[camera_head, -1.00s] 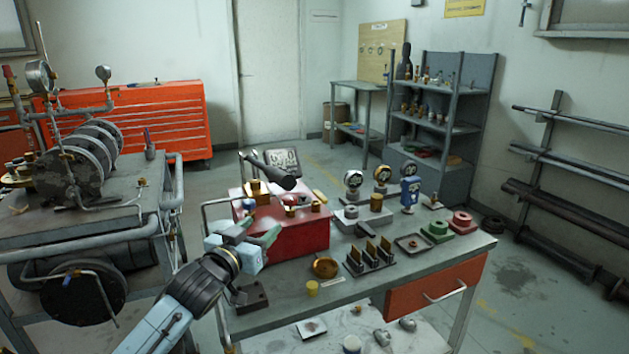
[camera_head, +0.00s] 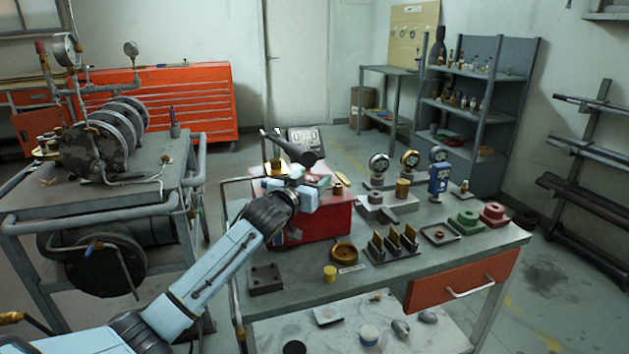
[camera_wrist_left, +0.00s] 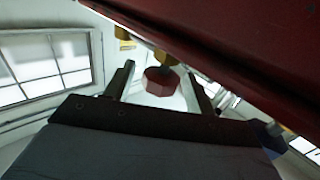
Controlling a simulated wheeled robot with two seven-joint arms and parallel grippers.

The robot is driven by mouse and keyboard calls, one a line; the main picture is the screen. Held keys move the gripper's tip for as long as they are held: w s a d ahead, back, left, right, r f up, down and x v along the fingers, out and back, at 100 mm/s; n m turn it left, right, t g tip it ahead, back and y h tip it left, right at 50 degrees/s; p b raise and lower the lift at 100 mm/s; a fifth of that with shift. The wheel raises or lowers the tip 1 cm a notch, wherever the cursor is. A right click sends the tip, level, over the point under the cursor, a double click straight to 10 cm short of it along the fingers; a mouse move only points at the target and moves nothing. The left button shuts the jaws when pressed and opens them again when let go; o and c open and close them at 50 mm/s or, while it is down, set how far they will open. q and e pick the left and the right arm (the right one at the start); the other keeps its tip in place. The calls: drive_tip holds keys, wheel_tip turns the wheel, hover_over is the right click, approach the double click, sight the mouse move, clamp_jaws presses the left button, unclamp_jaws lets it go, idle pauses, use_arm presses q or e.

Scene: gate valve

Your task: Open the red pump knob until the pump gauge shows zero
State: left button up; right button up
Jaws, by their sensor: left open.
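A red knob (camera_wrist_left: 160,82) on a brass stem shows in the left wrist view, below the edge of a dark red body. My left gripper is open, with one finger on each side of the knob in that view; I cannot tell whether they touch it. In the head view the left gripper (camera_head: 318,182) is at the top of the red box (camera_head: 318,224), beside its brass fittings, and the knob is not clear there. A panel with white round faces (camera_head: 304,139) stands behind the box; its reading is too small to tell. My right gripper is not in view.
The box stands on a grey workbench (camera_head: 400,280) with a black lever (camera_head: 292,149) above it. A pipe rig (camera_head: 95,150) on a cart is at left.

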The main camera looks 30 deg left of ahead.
use_arm(q)
drive_tip(key=shift+w, duration=0.9)
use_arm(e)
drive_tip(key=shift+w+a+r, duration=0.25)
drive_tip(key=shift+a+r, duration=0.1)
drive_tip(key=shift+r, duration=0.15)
use_arm(q)
drive_tip(key=c, duration=1)
drive_tip(key=shift+o, duration=0.2)
